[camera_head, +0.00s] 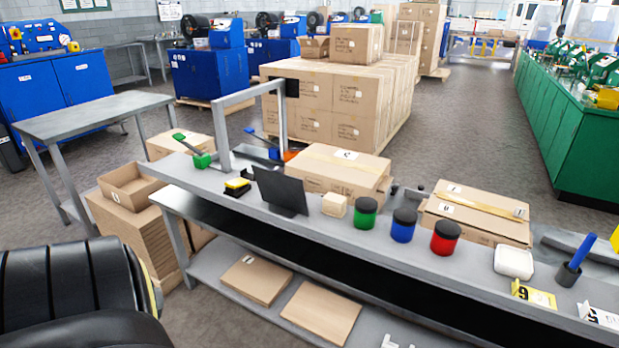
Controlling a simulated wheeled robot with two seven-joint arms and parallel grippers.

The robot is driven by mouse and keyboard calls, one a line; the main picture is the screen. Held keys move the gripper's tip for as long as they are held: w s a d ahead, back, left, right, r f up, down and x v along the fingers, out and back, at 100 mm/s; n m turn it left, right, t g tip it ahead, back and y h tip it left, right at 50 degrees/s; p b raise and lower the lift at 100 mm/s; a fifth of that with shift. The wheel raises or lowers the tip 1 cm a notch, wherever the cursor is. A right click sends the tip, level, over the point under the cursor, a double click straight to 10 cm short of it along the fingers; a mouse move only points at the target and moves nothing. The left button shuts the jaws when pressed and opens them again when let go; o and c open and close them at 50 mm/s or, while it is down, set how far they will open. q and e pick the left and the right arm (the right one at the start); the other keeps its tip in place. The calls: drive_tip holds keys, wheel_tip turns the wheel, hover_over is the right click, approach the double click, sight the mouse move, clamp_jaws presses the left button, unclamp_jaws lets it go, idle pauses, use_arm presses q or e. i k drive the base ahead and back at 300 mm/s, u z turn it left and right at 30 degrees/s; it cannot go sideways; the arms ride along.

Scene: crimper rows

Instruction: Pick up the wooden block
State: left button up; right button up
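A small pale beige block (334,205), which looks like the wooden block, sits on the grey workbench (240,193). It stands between a dark upright panel (281,191) and a green jar with a black lid (365,213). Nothing holds it. A cardboard box (345,167) is behind it. Neither of my grippers shows in the head view.
A blue jar (403,226), a red jar (445,238) and a white container (514,262) stand farther right on the bench. A metal frame (222,130) rises at its left end. A black padded object (75,290) fills the lower left.

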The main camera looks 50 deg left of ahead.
sight(334, 205)
drive_tip(key=u, duration=1.5)
